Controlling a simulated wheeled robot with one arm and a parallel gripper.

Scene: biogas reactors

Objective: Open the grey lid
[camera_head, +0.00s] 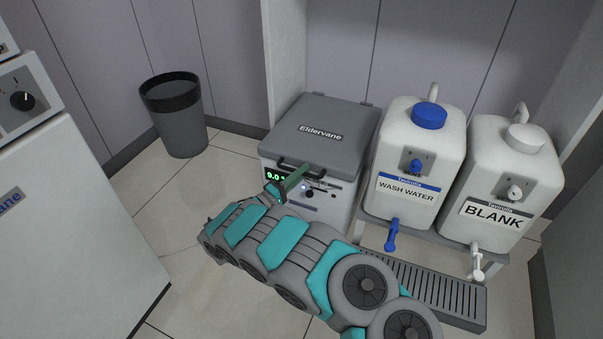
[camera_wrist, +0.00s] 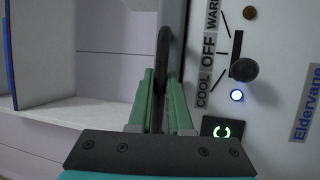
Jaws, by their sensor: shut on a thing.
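The grey lid (camera_head: 323,126), marked "Eldervane", lies closed on top of a white box-shaped unit (camera_head: 341,205). A dark bar handle (camera_head: 282,164) sits at the lid's front edge. My gripper (camera_head: 292,178) is at the front of the unit, its green fingers at the handle. In the wrist view my gripper (camera_wrist: 160,100) is shut on the dark handle (camera_wrist: 164,50), which runs between the two green fingers. The part of the handle between the fingers is partly hidden.
The unit's front has a dark knob (camera_wrist: 244,69) and a lit button (camera_wrist: 237,96). A wash water container (camera_head: 412,150) and a blank container (camera_head: 513,170) stand close on the right. A bin (camera_head: 176,115) stands at the back left. Open floor (camera_head: 185,200) lies left of the unit.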

